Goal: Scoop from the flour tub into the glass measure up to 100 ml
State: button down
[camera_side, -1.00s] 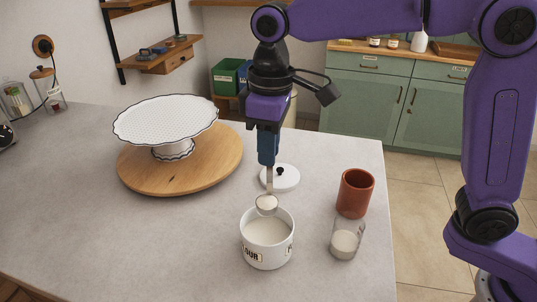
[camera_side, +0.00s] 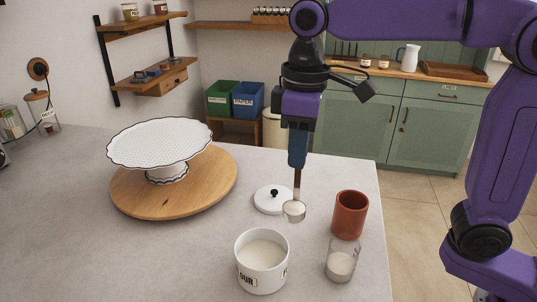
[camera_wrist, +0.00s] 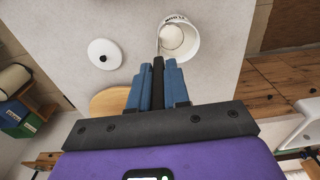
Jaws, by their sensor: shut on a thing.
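My gripper (camera_side: 297,165) is shut on the handle of a small round scoop (camera_side: 293,213) that holds white flour. The scoop is in the air, above and to the right of the flour tub (camera_side: 262,278) in the side view. The tub is white, open and has flour inside. The glass measure (camera_side: 342,249) stands to its right, clear, with flour in its lower part; its marks are too small to read. In the wrist view my gripper (camera_wrist: 158,75) grips the handle, and the scoop bowl (camera_wrist: 171,38) overlaps the tub (camera_wrist: 192,50).
A terracotta cup (camera_side: 349,215) stands just behind the glass measure. A white lid with a black knob (camera_side: 273,194) lies behind the tub. A white cake stand (camera_side: 160,142) on a round wooden board (camera_side: 210,192) is at left. The front left counter is clear.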

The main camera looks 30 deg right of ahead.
jog(key=shift+s+d+f, duration=1.75)
jog(key=shift+s+d, duration=1.3)
jog(key=shift+d, duration=1.3)
jog(key=s+a+f+t+h, duration=0.6)
jog(key=s+a+t+h, duration=0.3)
jog(key=a+t+h, duration=0.1)
jog(key=shift+s+t+h, duration=0.4)
jog(key=shift+t+h, duration=0.2)
jog(key=shift+t, duration=0.2)
jog(key=shift+f, duration=0.1)
jog(key=shift+d, duration=0.1)
